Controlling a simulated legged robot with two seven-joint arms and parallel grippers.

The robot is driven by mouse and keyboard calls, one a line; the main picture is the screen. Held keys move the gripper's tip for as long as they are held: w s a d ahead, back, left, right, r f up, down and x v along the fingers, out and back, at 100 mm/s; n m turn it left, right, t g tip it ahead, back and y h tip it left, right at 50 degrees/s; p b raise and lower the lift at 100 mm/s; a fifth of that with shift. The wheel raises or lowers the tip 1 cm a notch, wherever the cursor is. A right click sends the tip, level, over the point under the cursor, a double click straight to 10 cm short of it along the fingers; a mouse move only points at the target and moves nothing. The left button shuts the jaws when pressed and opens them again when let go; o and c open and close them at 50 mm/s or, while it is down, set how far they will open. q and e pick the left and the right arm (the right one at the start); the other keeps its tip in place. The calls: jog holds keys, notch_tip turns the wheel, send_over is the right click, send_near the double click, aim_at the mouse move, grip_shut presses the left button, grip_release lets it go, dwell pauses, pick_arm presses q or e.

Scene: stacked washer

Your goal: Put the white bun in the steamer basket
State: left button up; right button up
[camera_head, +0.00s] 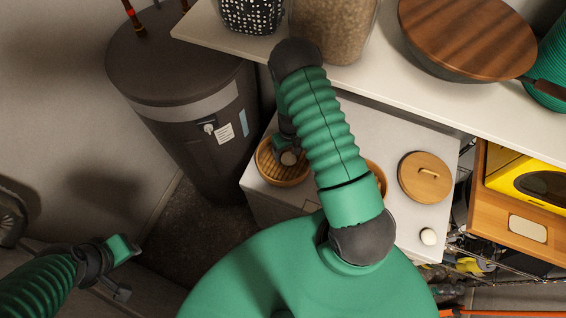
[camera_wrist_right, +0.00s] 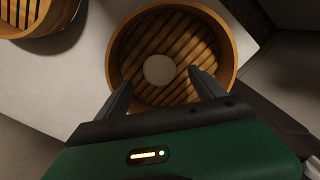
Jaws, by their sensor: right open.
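A round white bun (camera_wrist_right: 158,70) lies on the slats of a round wooden steamer basket (camera_wrist_right: 118,58). In the head view the bun (camera_head: 289,158) shows inside the basket (camera_head: 272,180), at the left of the white top. My right gripper (camera_wrist_right: 160,79) is open above the basket, its fingers apart on either side of the bun, with no clear contact. In the head view my right gripper (camera_head: 287,142) partly hides the basket. My left gripper (camera_head: 122,268) hangs at the lower left, away from the baskets; its jaw opening is unclear.
A second slatted basket (camera_wrist_right: 40,25) stands nearby, mostly hidden by my right arm in the head view. A shelf (camera_head: 390,75) with jars overhangs the back.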

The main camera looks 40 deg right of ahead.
notch_tip(320, 180, up, 7)
jog(key=b, duration=0.2)
jog(key=shift+w+f, duration=0.1)
jog(key=s+a+r+n+t+b, duration=0.1)
jog(key=s+a+b, duration=0.6)
jog(key=a+b, duration=0.8)
jog(key=shift+a+n+t+b, duration=0.25)
jog(key=shift+n+t+b, duration=0.55)
jog(key=shift+b, duration=0.4)
jog(key=shift+a, duration=0.25)
